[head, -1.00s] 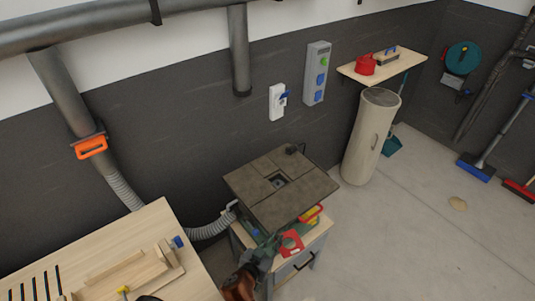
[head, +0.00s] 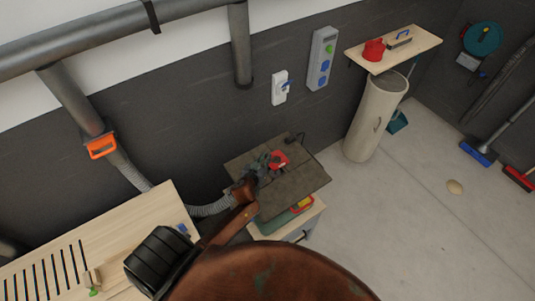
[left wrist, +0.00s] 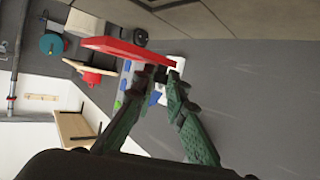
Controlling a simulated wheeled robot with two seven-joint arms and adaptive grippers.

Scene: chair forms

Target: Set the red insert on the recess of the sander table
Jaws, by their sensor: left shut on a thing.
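The red insert (head: 279,159) is in my left gripper (head: 266,166), over the grey-brown top of the sander table (head: 305,182). The left wrist view shows the insert (left wrist: 130,51) edge-on as a flat red plate, with the green fingers (left wrist: 163,76) shut on its near edge. The gripper and insert cover the middle of the table top, so the recess is hidden. I cannot tell how high the insert is above the top. My right gripper is not in view.
A grey hose (head: 207,207) runs to the sander table's left side. A wooden bench (head: 60,252) stands at left. A beige cylinder (head: 372,125) stands at right below a shelf (head: 418,44). The floor at right is mostly clear. My brown arm covers the lower middle.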

